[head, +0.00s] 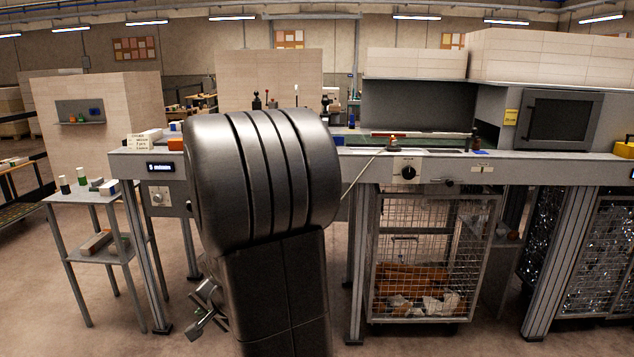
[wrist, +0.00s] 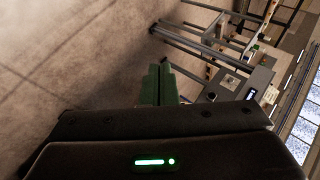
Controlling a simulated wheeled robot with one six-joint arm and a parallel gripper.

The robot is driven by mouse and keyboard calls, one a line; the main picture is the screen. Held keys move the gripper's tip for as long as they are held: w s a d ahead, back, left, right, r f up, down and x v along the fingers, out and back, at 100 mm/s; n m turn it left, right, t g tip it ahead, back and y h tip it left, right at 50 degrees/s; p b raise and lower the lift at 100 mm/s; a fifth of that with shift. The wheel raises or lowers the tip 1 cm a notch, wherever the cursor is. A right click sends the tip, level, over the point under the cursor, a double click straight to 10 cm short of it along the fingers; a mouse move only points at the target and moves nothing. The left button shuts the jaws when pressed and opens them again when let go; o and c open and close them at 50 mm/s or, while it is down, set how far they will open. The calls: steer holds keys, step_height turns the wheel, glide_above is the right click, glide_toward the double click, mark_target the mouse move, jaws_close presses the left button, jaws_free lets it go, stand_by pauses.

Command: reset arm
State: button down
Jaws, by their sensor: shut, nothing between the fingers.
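My arm fills the middle of the head view, and its large dark joint hides part of the bench behind it. My gripper (head: 205,312) shows low in the head view, left of my arm and partly hidden by it. In the wrist view the green fingers of my gripper (wrist: 160,84) are together, with nothing seen between them. It is over bare floor, apart from the bench and the side table.
A long grey bench (head: 450,167) with a control knob runs across the head view. A wire cage cart (head: 428,255) with scraps stands under it. A small side table (head: 85,190) with bottles and boxes stands at left. The floor in front is clear.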

steer(key=shift+s+d+r+n+h+p, duration=0.1)
steer(key=shift+d+r, duration=0.1)
steer(key=shift+d, duration=0.35)
steer(key=shift+s+d+r+n+h+p, duration=0.1)
steer(key=shift+s+d+r, duration=0.05)
steer(key=shift+d, duration=0.4)
steer(key=shift+s+d+r+n+h+p, duration=0.1)
steer(key=shift+d+r, duration=0.1)
steer(key=shift+d, duration=0.35)
